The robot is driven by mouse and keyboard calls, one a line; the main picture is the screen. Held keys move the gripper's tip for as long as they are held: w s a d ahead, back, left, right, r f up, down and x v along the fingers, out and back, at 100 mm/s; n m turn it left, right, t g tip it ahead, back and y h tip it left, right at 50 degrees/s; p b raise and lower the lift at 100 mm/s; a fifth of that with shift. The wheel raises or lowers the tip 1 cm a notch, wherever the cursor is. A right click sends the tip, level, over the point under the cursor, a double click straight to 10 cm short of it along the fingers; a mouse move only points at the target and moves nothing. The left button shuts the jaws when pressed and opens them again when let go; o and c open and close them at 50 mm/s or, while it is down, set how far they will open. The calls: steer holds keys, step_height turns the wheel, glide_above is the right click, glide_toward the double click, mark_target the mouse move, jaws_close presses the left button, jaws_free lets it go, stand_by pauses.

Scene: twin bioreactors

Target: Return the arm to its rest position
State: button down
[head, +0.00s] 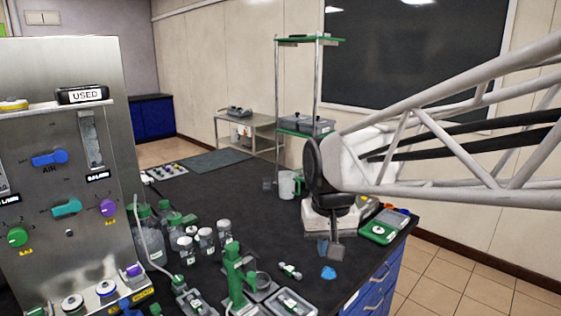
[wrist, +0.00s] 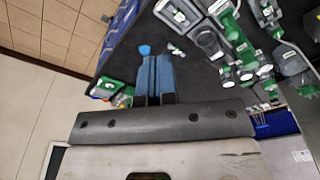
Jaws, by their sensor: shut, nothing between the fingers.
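My gripper (head: 329,249) hangs from my lattice arm over the front right part of the dark bench, pointing down. In the wrist view its two blue fingers (wrist: 155,76) lie side by side, shut with nothing between them. A small blue object (head: 328,272) lies on the bench just below the fingertips in the head view. It also shows beyond the fingertips in the wrist view (wrist: 145,50). My arm reaches in from the right and hides part of the wall and bench behind it.
A steel control panel (head: 65,150) stands at the left. Several lidded bottles (head: 205,240), a green stand (head: 237,275) and small trays (head: 292,303) crowd the bench front. A green device (head: 381,228) sits right of my gripper. A tall shelf (head: 277,95) rises behind. The bench centre is mostly clear.

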steer(key=s+d+f, duration=0.2)
steer(key=s+d, duration=0.3)
steer(key=s, duration=0.3)
steer(key=s+d+f+m+t, duration=0.1)
steer(key=s+d+f, duration=0.2)
steer(key=s, duration=0.5)
steer(key=shift+d, duration=0.9)
steer(key=shift+f, duration=0.1)
stand_by(1.0)
